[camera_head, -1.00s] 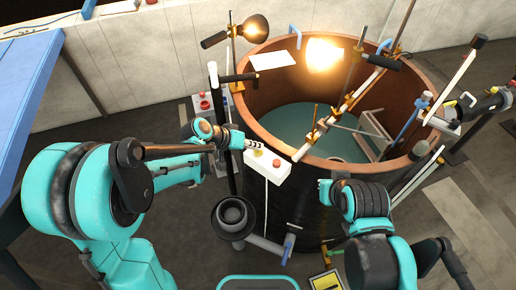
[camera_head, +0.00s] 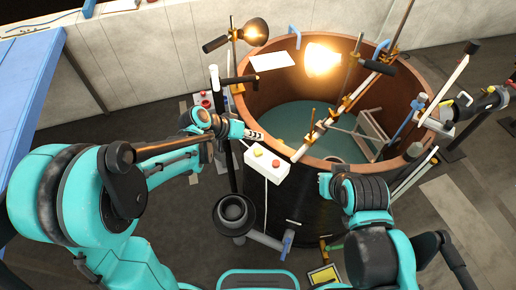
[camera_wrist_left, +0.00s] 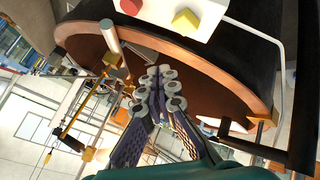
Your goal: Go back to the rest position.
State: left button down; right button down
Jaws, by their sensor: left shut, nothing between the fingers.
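My left gripper (camera_head: 256,135) is at the near left rim of the large round tank (camera_head: 270,62), just above and behind a white button box (camera_head: 267,170). Its fingers are shut and empty, apart from the box in the head view. The left wrist view shows the same closed fingers (camera_wrist_left: 160,92) pointing at the tank's brown rim, with the box (camera_wrist_left: 155,8) and its red and yellow buttons at the top. My right arm is bent in front of the tank's near right side. I cannot make out its gripper, which is hidden from the head view.
A lit lamp (camera_head: 322,57) and rods on clamps stand over the tank. A black post (camera_head: 230,150) stands beside the left forearm. A dark round cup (camera_head: 233,211) is below it. A blue surface (camera_head: 25,90) lies far left.

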pick_arm(q)
jog(key=s+a+f+n+t+y+b, duration=0.1)
jog(key=s+a+f+y+b, duration=0.3)
jog(key=s+a+b, duration=0.4)
jog(key=s+a+f+n+t+y+b, duration=0.1)
jog(key=s+a+f+n+y+b, duration=0.1)
jog(key=s+a+f+y+b, duration=0.2)
jog(key=s+a+f+b, duration=0.2)
jog(key=s+a+b, duration=0.2)
jog(key=s+a, duration=0.1)
jog(key=shift+s+f+t, duration=0.25)
jog(key=shift+s+t, duration=0.05)
jog(key=shift+s, duration=0.55)
dwell(2.0)
